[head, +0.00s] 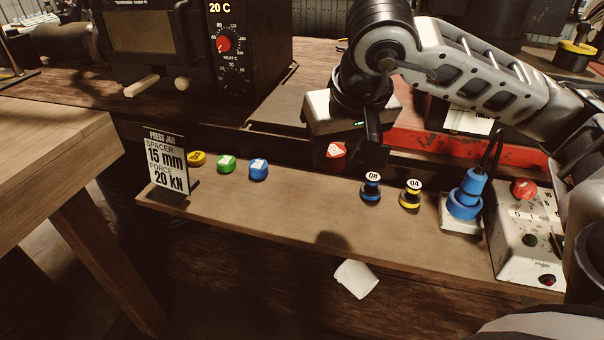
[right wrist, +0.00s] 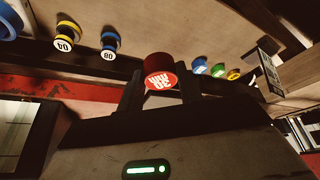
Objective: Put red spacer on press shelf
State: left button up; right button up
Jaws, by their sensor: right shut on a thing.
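The red spacer (head: 336,150) is between the fingers of my right gripper (head: 348,148), which is shut on it. It is held above the back part of the long wooden shelf (head: 300,215), with a dark round shadow on the shelf below. In the right wrist view the red spacer (right wrist: 158,62) shows between the fingertips, its red-and-white printed face towards the camera. The yellow (head: 196,158), green (head: 227,164) and blue (head: 259,170) spacers stand on the shelf to the left. My left gripper is not in view.
A job card (head: 166,165) reading 15 mm and 20 kN stands at the shelf's left end. Pieces marked 08 (head: 371,187) and 04 (head: 411,194), a blue tool (head: 464,200) and a control box (head: 525,240) stand right. Mid-shelf is clear.

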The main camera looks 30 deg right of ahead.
jog(key=w+f, duration=0.2)
jog(key=w, duration=0.1)
jog(key=w+d+f, duration=0.1)
jog(key=w+f, duration=0.1)
jog(key=w, duration=0.1)
jog(key=w+f+p, duration=0.1)
jog(key=w+f, duration=0.2)
jog(key=shift+d+f, duration=0.1)
jog(key=shift+d, duration=0.25)
jog(key=x, duration=0.3)
jog(key=shift+s+a+f+p, duration=0.1)
jog(key=shift+s+f+p, duration=0.1)
jog(key=shift+p, duration=0.2)
jog(key=shift+f, duration=0.35)
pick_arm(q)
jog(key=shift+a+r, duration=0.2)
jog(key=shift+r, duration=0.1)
pick_arm(e)
jog(key=shift+f, duration=0.15)
jog(key=o, duration=1.1)
jog(key=shift+o, duration=0.2)
